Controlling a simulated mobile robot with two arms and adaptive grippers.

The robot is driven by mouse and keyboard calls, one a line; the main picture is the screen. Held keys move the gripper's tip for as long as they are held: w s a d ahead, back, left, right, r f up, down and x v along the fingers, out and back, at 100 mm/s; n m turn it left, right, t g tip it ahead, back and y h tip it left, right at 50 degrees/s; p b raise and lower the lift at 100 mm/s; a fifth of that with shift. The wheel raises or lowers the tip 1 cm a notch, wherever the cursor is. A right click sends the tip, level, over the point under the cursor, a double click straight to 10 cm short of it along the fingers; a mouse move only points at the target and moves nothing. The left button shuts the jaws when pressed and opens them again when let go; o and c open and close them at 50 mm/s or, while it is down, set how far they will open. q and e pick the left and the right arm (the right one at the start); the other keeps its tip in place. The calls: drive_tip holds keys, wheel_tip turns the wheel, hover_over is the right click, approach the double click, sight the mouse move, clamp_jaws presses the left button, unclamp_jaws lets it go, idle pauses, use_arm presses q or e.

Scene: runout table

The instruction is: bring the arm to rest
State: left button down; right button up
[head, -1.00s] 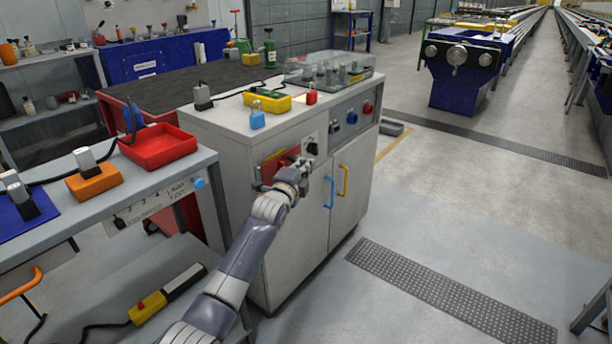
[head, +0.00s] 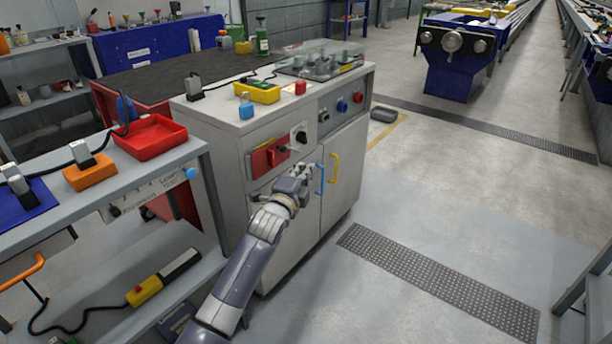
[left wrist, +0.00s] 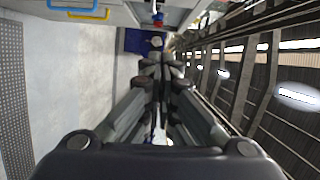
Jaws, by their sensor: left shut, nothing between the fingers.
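My left arm comes in from the bottom of the head view. My left gripper (head: 303,175) is in front of the grey cabinet's (head: 285,250) door, just left of the blue door handle (head: 319,180). I cannot tell whether it touches the cabinet. In the left wrist view its fingers (left wrist: 160,65) are together at the tips and hold nothing. My right gripper is not in view.
A yellow handle (head: 335,168) is on the cabinet door. On top are a blue padlock (head: 246,110), a yellow tray (head: 262,94) and a red block (head: 300,88). A shelf with a red tray (head: 150,150) stands at left. The floor at right is clear around a dark grating (head: 430,280).

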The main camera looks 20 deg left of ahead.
use_arm(q)
drive_tip(key=s+d+f+n+g, duration=0.1)
drive_tip(key=s+f+n+g, duration=0.3)
drive_tip(key=s+f, duration=0.85)
drive_tip(key=s+d+f+n+g, duration=0.1)
drive_tip(key=s+f+n+g, duration=0.35)
drive_tip(key=s+f, duration=0.85)
drive_tip(key=s+f+n+g, duration=0.35)
drive_tip(key=s+f, duration=0.55)
drive_tip(key=s, duration=0.3)
drive_tip(key=s+f+n+g, duration=0.35)
drive_tip(key=s+f, duration=0.45)
drive_tip(key=s, duration=0.4)
drive_tip(key=s+a+f+p, duration=0.1)
drive_tip(key=s+p, duration=0.7)
drive_tip(key=s+a+f+g+p, duration=0.1)
drive_tip(key=s+p, duration=0.8)
drive_tip(key=shift+s+a+f, duration=0.2)
drive_tip(key=shift+a+f, duration=0.1)
drive_tip(key=shift+f, duration=0.05)
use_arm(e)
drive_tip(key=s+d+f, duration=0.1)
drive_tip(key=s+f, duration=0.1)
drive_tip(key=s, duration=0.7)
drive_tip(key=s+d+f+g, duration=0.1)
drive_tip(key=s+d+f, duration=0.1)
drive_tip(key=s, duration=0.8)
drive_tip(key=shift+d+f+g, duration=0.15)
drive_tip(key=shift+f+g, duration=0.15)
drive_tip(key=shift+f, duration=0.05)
